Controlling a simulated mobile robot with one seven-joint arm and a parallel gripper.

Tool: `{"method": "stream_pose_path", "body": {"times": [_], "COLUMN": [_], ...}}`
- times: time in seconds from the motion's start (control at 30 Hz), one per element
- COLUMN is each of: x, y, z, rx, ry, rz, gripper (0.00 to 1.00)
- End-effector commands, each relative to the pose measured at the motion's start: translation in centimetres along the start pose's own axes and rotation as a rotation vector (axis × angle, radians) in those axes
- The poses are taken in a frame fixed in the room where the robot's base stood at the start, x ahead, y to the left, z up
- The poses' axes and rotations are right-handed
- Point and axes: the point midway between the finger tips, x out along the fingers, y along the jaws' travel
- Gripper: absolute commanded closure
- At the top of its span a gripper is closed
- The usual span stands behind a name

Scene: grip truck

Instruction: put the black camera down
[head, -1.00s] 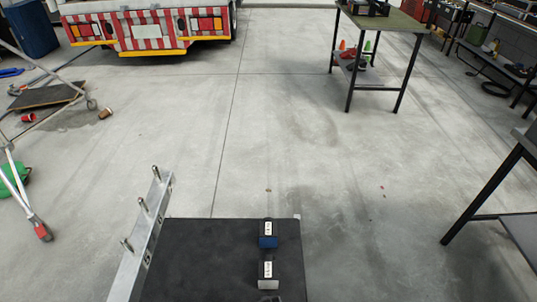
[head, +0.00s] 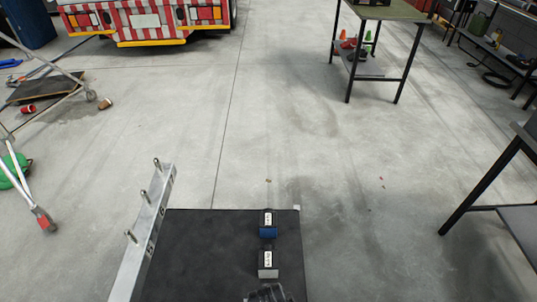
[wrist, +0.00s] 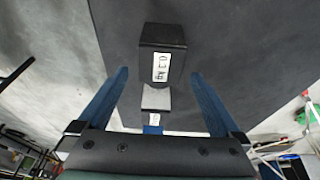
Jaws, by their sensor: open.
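The black camera (wrist: 176,36), a boxy black thing with a white label, stands on a dark board in the wrist view. My gripper (wrist: 160,73) is open, its two blue fingers pointing towards the camera, one on each side of its near end. I see no finger touching it, and the depth between them is hard to judge. In the head view a dark shape (head: 268,293) is cut off by the bottom edge; I cannot tell if it is the camera or my gripper.
A grey block (head: 268,262) and a blue block (head: 268,226), both labelled, stand in line on the dark board (head: 200,255). A metal rail with pegs (head: 148,225) edges its left side. A table (head: 375,12) stands far off; the floor between is mostly clear.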

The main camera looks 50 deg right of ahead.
Motion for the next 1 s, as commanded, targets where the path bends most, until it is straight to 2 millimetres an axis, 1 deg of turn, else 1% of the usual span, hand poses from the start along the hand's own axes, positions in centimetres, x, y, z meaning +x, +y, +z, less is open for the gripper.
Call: {"method": "stream_pose_path", "body": {"times": [0.03, 0.1, 0.2, 0.3, 0.43, 0.7, 0.77, 0.87, 0.97, 1.0], "x": [-1.3, -2.6, -4.2, -5.4, -6.2, -6.4, -6.7, -8.3, -12.3, -14.7], "y": [0.0, 0.0, 0.0, 0.0, 0.0, 0.0, -0.4, -2.3, -6.3, -8.3], "z": [-0.1, 0.0, 0.0, 0.0, 0.0, 0.0, -0.5, -3.2, -8.2, -10.5], "rx": [-0.001, -0.001, 0.000, 0.000, 0.001, 0.000, -0.005, -0.036, -0.094, -0.123], "ry": [0.003, 0.002, 0.001, 0.000, -0.001, 0.000, 0.014, 0.099, 0.269, 0.356], "rz": [-0.001, -0.001, -0.001, 0.000, 0.000, 0.000, -0.007, -0.049, -0.133, -0.176], "gripper": [0.00, 0.00, 0.00, 0.00, 0.00, 0.00, 0.00, 0.00, 0.00, 0.00]}}
